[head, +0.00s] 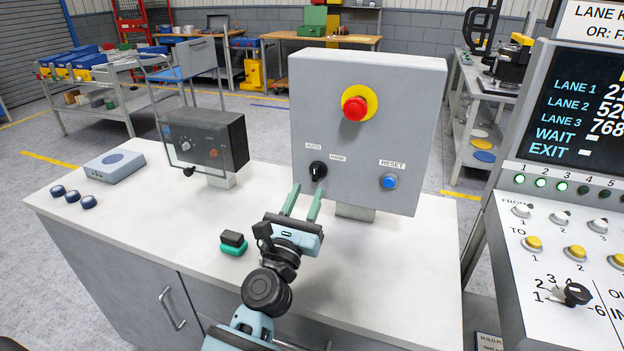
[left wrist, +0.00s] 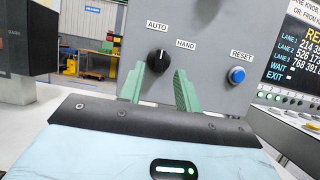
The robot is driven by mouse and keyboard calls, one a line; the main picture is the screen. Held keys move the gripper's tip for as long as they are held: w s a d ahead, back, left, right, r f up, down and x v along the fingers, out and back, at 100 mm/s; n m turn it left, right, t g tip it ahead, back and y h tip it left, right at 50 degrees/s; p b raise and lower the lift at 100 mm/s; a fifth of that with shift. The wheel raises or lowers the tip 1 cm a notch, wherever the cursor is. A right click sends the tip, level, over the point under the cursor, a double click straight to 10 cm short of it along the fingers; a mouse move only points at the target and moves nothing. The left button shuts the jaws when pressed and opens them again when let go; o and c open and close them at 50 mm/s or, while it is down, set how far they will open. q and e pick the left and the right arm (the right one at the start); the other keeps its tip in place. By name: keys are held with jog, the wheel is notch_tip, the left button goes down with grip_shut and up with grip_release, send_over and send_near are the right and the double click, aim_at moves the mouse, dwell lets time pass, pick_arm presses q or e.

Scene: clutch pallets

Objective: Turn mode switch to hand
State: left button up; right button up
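The mode switch is a round black knob (head: 317,170) on the front of a grey control box (head: 370,110), between the labels AUTO and HAND. In the left wrist view the knob (left wrist: 158,60) shows beyond the fingertips, roughly between them; its exact pointer direction is hard to tell. My left gripper (head: 307,188) is just below and in front of the knob, with its two green fingers apart and nothing between them. Its fingers also show in the left wrist view (left wrist: 158,78). I cannot tell whether they touch the knob. My right gripper is not in view.
A red emergency button (head: 355,107) on a yellow ring sits above the knob, and a blue RESET button (head: 389,181) to its right. A dark box (head: 205,142) stands left on the white counter (head: 150,225). A lane panel (head: 570,215) stands at right.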

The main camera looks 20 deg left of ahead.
aim_at(314, 175)
pick_arm(q)
jog(key=shift+x, duration=2.2)
grip_shut()
